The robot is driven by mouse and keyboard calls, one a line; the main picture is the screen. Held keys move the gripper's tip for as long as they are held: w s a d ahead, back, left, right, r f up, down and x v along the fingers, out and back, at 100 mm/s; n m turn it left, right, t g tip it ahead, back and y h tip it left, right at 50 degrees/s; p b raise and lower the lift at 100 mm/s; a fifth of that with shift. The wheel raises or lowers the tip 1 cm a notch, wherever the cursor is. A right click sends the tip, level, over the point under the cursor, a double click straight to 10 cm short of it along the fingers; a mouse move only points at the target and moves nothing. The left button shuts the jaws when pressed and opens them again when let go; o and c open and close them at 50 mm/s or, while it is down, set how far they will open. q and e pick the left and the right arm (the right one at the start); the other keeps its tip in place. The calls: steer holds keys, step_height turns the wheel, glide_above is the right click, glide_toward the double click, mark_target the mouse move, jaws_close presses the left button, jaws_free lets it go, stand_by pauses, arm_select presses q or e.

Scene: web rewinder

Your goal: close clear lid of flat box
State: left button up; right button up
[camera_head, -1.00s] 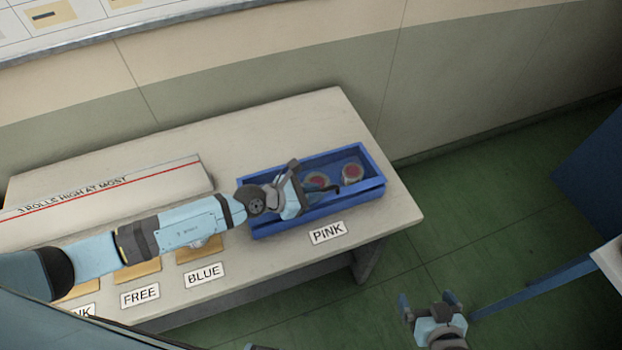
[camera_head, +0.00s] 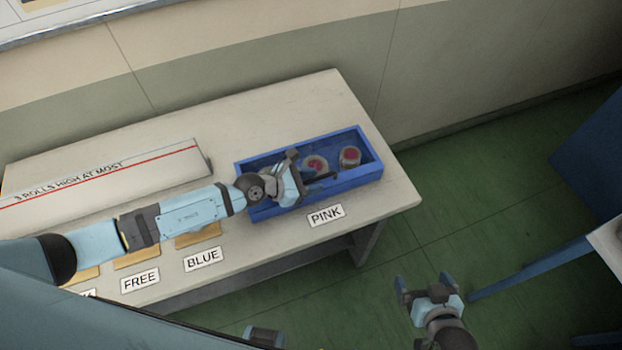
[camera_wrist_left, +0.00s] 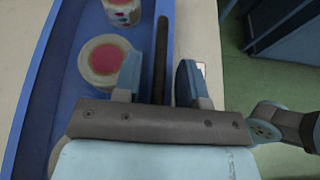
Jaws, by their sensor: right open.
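A long, open-topped blue box (camera_head: 366,148) stands on the table above the PINK label. It holds rolls with pink-red centres (camera_head: 349,156), which also show in the left wrist view (camera_wrist_left: 104,62). No clear lid can be made out in either view. My left gripper (camera_head: 308,172) is over the box's front side. In the left wrist view its fingers (camera_wrist_left: 160,82) stand apart, with a thin dark bar (camera_wrist_left: 160,40) between them and gaps on both sides. I cannot tell what the bar belongs to. My right gripper (camera_head: 425,285) is open and empty over the floor.
The pale table (camera_head: 300,100) has FREE (camera_head: 140,280) and BLUE (camera_head: 203,259) labels in front of tan patches. A raised white block (camera_head: 110,180) with a red line lies behind my left arm. A wall stands behind; green floor (camera_head: 480,190) is open at the right.

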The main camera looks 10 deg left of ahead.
arm_select(q)
steer(key=shift+r, duration=0.1)
steer(key=shift+s+a, duration=0.15)
steer(key=shift+a, duration=0.1)
steer(key=b+v, duration=0.1)
steer(key=v, duration=1.1)
steer(key=shift+s+a, duration=0.15)
steer(key=shift+s+a+r, duration=0.2)
steer(key=shift+s+a, duration=0.05)
steer(key=shift+a, duration=0.05)
